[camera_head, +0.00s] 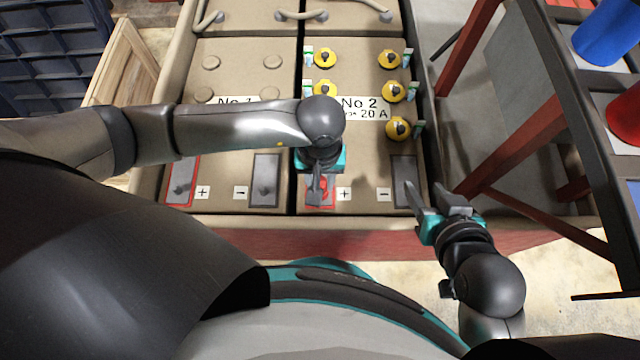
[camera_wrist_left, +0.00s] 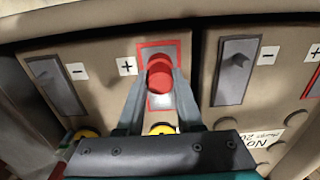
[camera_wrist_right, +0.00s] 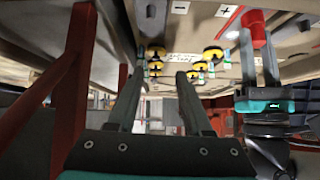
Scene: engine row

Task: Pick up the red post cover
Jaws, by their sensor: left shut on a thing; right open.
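The red post cover (camera_wrist_left: 160,76) is a small red cylinder between the two fingers of my left gripper (camera_wrist_left: 161,92), which is shut on it. It is over the red-framed plus plate (camera_wrist_left: 144,52) of the No 2 unit; whether it still touches the post is hard to tell. In the head view my left gripper (camera_head: 316,186) hides most of the cover. The cover also shows in the right wrist view (camera_wrist_right: 254,30). My right gripper (camera_head: 432,203) is open and empty, near the front right corner of the No 2 unit, beside its minus plate (camera_head: 407,194).
Several yellow caps (camera_head: 325,57) stand on the No 2 unit. The No 1 unit (camera_head: 222,130) lies to the left. At the right are a red-legged table (camera_head: 555,110), a blue cup (camera_head: 606,35) and a red cup (camera_head: 626,117). A dark blue crate (camera_head: 50,50) stands at the far left.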

